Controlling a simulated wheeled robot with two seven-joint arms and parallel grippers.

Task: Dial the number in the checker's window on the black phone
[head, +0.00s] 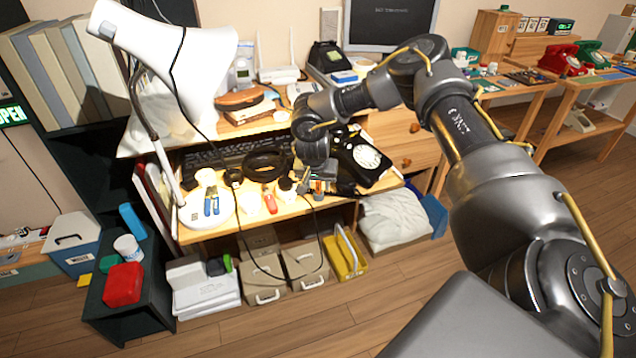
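The black phone (378,166), with a pale round dial (367,157), sits on the right part of the wooden desk. My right arm reaches over from the right, and my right gripper (318,186) points down just left of the phone, apart from the dial. Its fingers are small and mixed with clutter, so I cannot tell whether they are open or shut. Part of the phone's left side is hidden behind my wrist. A dark display with green characters (562,27) stands on the back right bench; its characters are too small to read. My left gripper is not in view.
A white lamp (165,50), black keyboard (230,154), black coil (265,166) and small tools crowd the desk. A monitor (390,22) stands behind. Bins (262,278) fill the space below. The front floor is clear.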

